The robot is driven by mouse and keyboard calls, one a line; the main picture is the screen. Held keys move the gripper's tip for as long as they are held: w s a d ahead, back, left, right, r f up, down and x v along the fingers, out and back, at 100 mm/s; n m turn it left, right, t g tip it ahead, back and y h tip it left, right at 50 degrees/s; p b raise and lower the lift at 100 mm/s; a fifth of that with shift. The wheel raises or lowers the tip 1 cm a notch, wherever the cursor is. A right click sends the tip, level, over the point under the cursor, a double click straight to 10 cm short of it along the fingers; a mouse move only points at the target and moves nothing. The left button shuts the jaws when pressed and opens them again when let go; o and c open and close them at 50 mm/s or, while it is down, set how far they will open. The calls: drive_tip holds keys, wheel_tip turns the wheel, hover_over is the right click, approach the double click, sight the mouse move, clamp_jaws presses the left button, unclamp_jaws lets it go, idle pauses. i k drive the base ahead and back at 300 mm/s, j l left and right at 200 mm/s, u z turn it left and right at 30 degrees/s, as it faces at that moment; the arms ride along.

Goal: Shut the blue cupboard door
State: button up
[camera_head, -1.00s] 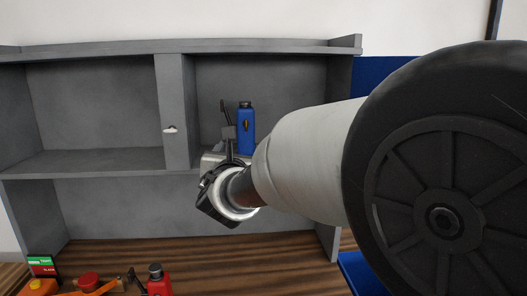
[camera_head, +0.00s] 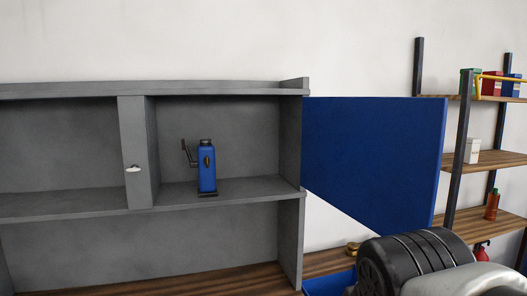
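The blue cupboard door (camera_head: 375,155) stands wide open to the right of the grey cupboard (camera_head: 292,140), hinged at the cupboard's right side. The upper right compartment is open to view. In it stands a blue bottle-like object with a dark top and a side lever (camera_head: 207,168). A small light catch or knob (camera_head: 133,169) is on the grey upright left of this compartment. My arm shows only at the lower right, below the door. My gripper is out of the picture.
A shelf rack with wooden boards (camera_head: 490,158) stands right of the door, holding boxes, a red-brown bottle (camera_head: 492,205) and a red item (camera_head: 481,252). A wooden worktop (camera_head: 240,281) runs below the cupboard. The space before the open compartment is clear.

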sight(377, 160)
drive_tip(key=l+u, duration=0.2)
drive_tip(key=u, duration=0.15)
drive_tip(key=l+u, duration=0.5)
drive_tip(key=u, duration=0.15)
drive_tip(key=l+u, duration=0.1)
drive_tip(key=l, duration=0.25)
drive_tip(key=k+l+u, duration=0.15)
drive_tip(key=l, duration=0.2)
drive_tip(key=k+l+u, duration=0.1)
drive_tip(key=l, duration=0.25)
drive_tip(key=k+l, duration=0.1)
drive_tip(key=l, duration=0.2)
drive_tip(key=k+l, duration=0.1)
drive_tip(key=l, duration=0.5)
drive_tip(key=k+u, duration=0.05)
